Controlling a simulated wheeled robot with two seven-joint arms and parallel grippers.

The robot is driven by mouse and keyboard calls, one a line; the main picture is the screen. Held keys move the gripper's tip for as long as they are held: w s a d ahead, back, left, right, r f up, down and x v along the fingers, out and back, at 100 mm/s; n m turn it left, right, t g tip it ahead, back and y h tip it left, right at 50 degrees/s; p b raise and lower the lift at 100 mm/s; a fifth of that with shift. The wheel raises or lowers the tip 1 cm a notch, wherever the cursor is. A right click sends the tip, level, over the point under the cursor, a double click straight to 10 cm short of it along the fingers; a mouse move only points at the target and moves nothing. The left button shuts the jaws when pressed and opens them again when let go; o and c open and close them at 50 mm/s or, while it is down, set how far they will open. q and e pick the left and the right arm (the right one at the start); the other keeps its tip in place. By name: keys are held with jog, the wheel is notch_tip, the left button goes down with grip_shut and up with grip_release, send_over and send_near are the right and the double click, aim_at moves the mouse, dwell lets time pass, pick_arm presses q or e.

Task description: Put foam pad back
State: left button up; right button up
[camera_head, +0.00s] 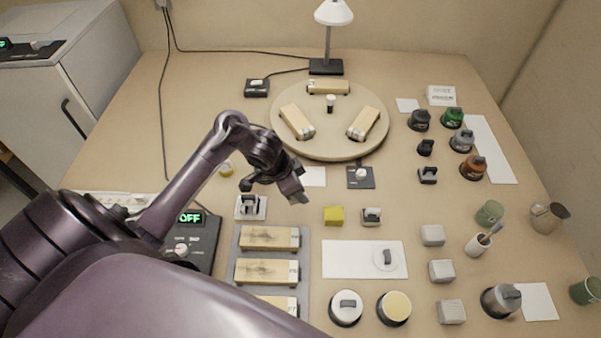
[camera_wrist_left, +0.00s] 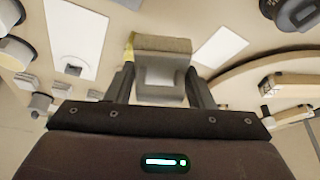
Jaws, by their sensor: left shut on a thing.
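My left gripper (camera_head: 291,190) hangs above the bench, left of the middle, in front of the round turntable. It is shut on a small pale grey block with a rough tan-grey top edge, which looks like the foam pad (camera_wrist_left: 162,72) in the left wrist view. The pad sits between both fingers, clear of the bench. In the head view the fingers and wrist mostly hide it. Similar pale grey blocks stand in a column at the right: one (camera_head: 432,235), another (camera_head: 441,271) and a third (camera_head: 451,311). My right gripper is not in view.
The round turntable (camera_head: 341,150) holds several wooden blocks. A yellow block (camera_head: 333,216), a white mat (camera_head: 340,262) and a grey tray (camera_head: 237,300) of wooden blocks are nearby. A white card (camera_head: 314,177) lies beside my gripper. Jars and cups crowd the right side.

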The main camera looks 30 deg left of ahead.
pick_arm(q)
notch_tip(320, 180, down, 7)
jog(key=shift+r+b, duration=0.15)
jog(key=shift+b, duration=0.35)
jog(key=shift+w+f+b, duration=0.1)
jog(key=shift+f+b, duration=0.4)
jog(key=shift+f, duration=1.75)
jog(key=shift+f, duration=0.1)
jog(key=o, duration=0.9)
jog(key=shift+f, duration=0.1)
